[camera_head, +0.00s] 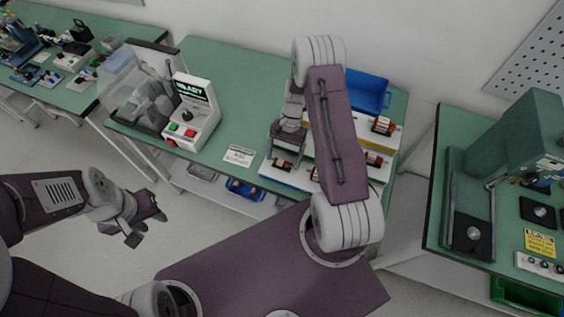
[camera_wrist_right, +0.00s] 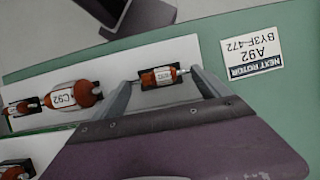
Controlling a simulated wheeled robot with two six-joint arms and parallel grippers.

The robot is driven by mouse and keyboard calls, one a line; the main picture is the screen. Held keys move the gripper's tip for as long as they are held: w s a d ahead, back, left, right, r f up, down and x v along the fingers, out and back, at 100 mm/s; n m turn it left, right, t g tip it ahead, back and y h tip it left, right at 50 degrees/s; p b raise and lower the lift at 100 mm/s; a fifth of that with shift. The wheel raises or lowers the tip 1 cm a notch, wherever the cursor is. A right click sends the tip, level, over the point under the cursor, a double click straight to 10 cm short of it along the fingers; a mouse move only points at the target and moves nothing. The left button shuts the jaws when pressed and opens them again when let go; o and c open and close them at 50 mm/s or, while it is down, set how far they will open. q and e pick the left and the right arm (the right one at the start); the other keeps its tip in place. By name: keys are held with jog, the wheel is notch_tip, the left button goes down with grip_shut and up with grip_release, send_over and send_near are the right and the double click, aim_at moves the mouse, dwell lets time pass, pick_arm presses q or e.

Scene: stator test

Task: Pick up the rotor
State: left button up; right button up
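My right gripper (camera_head: 284,156) is over the front left end of a white rotor rack (camera_head: 268,171), pointing down. In the right wrist view its open fingers (camera_wrist_right: 166,88) stand on either side of a small orange-brown rotor (camera_wrist_right: 161,78) with a white label too small to read. I cannot tell whether they touch it. That rotor also shows below the gripper in the head view (camera_head: 283,165). A larger rotor (camera_wrist_right: 74,95) labelled C92 lies beside it. A card (camera_wrist_right: 252,61) reads "NEXT ROTOR A92 BY3F-472". My left gripper (camera_head: 146,221) is open and empty over the floor.
More rotors lie on stepped racks, one at the back right (camera_head: 383,126). A blue bin (camera_head: 367,92) stands behind. A test machine (camera_head: 194,112) with a lit display stands on the left of the green bench (camera_head: 245,85). A press (camera_head: 525,135) stands on the right bench.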

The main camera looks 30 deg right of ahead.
aim_at(281, 163)
jog(key=c, duration=0.7)
jog(key=shift+w+r, duration=0.1)
jog(key=shift+r, duration=0.45)
notch_tip(281, 163, up, 3)
jog(key=shift+f+b, duration=0.15)
jog(key=shift+b, duration=0.25)
jog(key=s+r, duration=0.2)
jog(key=s, duration=0.2)
jog(key=s+r+b, duration=0.1)
jog(key=s+r, duration=0.2)
jog(key=s, duration=0.1)
jog(key=s+a+r, duration=0.1)
jog(key=s+r, duration=0.1)
jog(key=s, duration=0.1)
jog(key=shift+s+a+r, duration=0.1)
jog(key=shift+s+r, duration=0.05)
jog(key=shift+s, duration=0.25)
notch_tip(281, 163, up, 5)
jog(key=p, duration=0.5)
